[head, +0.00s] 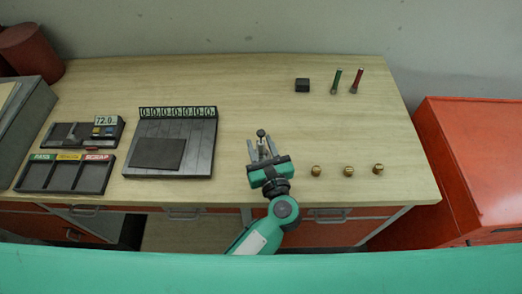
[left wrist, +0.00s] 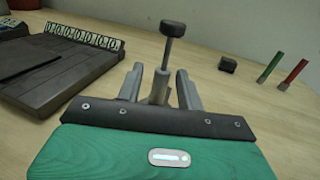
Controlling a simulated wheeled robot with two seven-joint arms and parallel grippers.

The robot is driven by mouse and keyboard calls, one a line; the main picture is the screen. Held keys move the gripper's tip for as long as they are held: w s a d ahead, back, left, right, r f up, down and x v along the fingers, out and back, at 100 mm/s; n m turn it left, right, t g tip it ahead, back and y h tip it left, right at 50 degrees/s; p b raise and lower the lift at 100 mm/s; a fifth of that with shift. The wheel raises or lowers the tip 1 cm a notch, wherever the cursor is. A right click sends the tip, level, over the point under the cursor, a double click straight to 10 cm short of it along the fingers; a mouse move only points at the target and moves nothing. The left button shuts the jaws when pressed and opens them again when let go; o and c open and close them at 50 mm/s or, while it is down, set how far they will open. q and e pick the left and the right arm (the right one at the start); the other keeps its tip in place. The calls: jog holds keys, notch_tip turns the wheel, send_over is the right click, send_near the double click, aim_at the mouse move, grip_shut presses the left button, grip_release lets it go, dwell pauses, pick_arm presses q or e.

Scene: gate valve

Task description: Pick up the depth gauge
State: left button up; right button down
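A small grey upright tool with a thin stem and dark round knob, which I take to be the depth gauge (head: 261,134), is at the front middle of the table. It also shows in the left wrist view (left wrist: 172,32), stem and knob up. My left gripper (head: 262,148) is around its lower body, one finger on each side. In the left wrist view the fingers (left wrist: 160,85) stand apart, with a narrow gap to the tool. The tool's foot is hidden behind the gripper's palm. My right gripper is in neither view.
Brass pieces (head: 348,171) stand right of my left gripper. A dark block (head: 302,85) and green (head: 336,82) and red (head: 355,82) sticks stand behind. A dark numbered board (head: 196,160), a 72.0 display tray (head: 66,143) and a sorting tray (head: 75,178) are left.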

aim_at(261, 132)
pick_arm(q)
jog(key=shift+c, duration=0.3)
jog(key=c, duration=0.7)
grip_shut()
jog(key=shift+r, duration=0.15)
notch_tip(261, 132, up, 9)
jog(key=p, duration=0.5)
jog(key=shift+p, duration=0.35)
jog(key=shift+r, duration=0.45)
jog(key=shift+f, duration=0.1)
